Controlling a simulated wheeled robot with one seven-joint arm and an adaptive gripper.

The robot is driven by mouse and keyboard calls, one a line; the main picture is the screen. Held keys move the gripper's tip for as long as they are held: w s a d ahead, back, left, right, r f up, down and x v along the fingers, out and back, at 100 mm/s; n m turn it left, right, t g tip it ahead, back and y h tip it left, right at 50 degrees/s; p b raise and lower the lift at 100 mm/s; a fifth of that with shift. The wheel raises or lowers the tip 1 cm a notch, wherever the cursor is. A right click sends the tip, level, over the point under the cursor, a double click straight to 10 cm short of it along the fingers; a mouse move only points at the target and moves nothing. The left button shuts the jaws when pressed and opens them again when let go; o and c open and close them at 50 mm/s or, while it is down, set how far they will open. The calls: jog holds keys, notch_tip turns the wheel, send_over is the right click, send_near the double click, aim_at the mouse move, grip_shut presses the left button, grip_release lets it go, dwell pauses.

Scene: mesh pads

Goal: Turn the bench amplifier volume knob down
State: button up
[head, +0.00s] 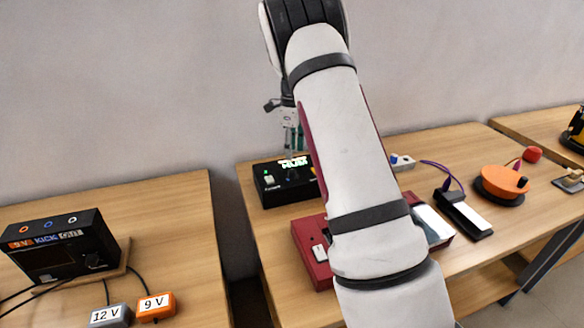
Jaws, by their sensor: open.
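A black box (270,193) with a green light, a white switch and glowing green lettering sits near the left end of the middle table; it appears to be the bench amplifier. A dark round shape on its top, just under my gripper, may be the volume knob, but it is too small to be sure. My gripper (291,148) points down over the back part of this box, open. Its fingers are small in the head view and partly hidden by my arm, so I cannot tell whether they touch anything. My arm also hides the box's right side.
A dark red device (312,262) lies in front, partly behind my arm. An orange round device (500,181) and a black device with a white top (466,214) stand to the right. A black KICK box (62,252) is on the separate left table (185,225).

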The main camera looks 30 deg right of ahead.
aim_at(293, 171)
notch_tip(293, 171, down, 8)
jog(key=shift+r+p, duration=0.25)
jog(key=shift+p, duration=0.05)
grip_shut()
